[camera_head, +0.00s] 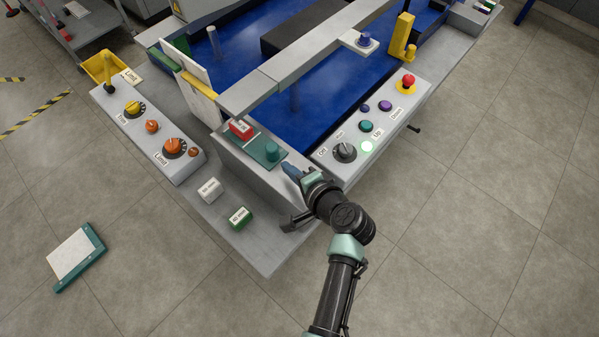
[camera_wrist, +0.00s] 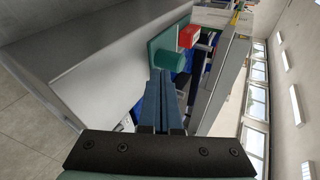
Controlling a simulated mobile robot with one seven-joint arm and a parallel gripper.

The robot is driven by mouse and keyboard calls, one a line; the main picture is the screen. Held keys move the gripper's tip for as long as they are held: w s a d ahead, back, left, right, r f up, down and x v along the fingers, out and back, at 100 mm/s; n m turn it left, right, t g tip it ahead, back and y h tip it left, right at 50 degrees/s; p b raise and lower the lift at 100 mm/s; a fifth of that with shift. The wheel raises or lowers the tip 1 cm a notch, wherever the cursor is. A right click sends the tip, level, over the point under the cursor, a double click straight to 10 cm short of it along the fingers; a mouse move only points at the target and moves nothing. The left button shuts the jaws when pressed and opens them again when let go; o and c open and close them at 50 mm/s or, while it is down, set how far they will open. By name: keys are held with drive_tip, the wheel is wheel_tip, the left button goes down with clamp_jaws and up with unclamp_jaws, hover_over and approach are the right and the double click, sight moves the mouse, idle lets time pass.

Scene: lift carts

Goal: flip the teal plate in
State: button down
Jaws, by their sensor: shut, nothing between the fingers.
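The teal plate (camera_head: 259,152) lies flat on top of a grey block at the near end of the machine. It bears a round teal knob (camera_head: 272,150) at its right end and a red block (camera_head: 241,129) at its left end. In the wrist view, the teal plate (camera_wrist: 157,40) is ahead of the fingers. My gripper (camera_head: 289,168) is shut and empty, its blue fingers just right of the plate's knob end. In the wrist view, my gripper (camera_wrist: 161,72) has its tips just below the knob; I cannot tell whether they touch.
A control panel with a dial (camera_head: 344,153), several buttons and a red stop button (camera_head: 408,82) stands right of my gripper. A second panel (camera_head: 166,130) is at left. Two small labelled blocks, one grey (camera_head: 209,189) and one green (camera_head: 239,217), stand on the near surface.

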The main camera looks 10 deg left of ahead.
drive_tip(key=v, duration=1)
drive_tip(key=shift+s+d, duration=0.15)
